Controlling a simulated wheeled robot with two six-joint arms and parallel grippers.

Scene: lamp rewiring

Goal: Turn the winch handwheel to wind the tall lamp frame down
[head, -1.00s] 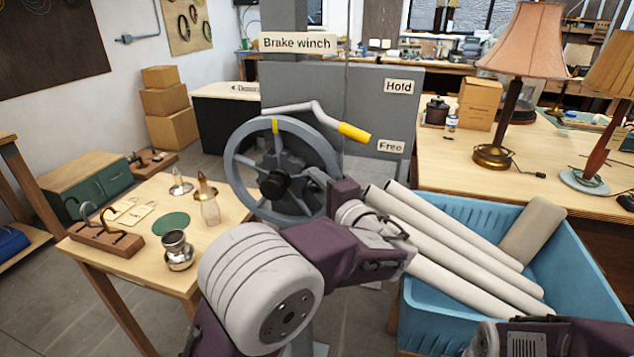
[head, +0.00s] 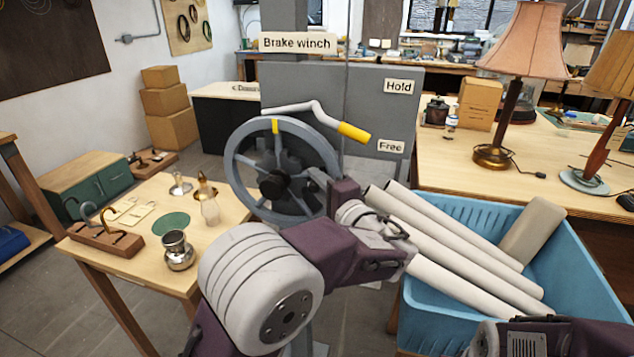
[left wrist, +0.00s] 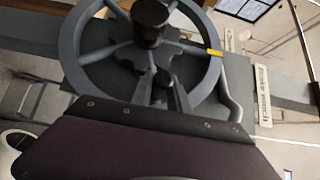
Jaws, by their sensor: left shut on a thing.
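The grey winch handwheel (head: 236,172), with a dark hub and a yellow mark at the top of its rim, stands in front of the grey panel signed "Brake winch" (head: 297,43). My left gripper (head: 318,181) is shut on the wheel at its right side; the grip is partly hidden in the head view. A brake lever (head: 318,112) with a yellow grip slopes down to the right, nearer "Free" than "Hold". I cannot make out the tall lamp frame.
A blue crate (head: 435,304) with long pale tubes stands right of my left arm. A small wooden table (head: 120,262) with lamp parts is at the left. A workbench (head: 450,172) with lamps (head: 524,40) is at the right. My right gripper is out of view.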

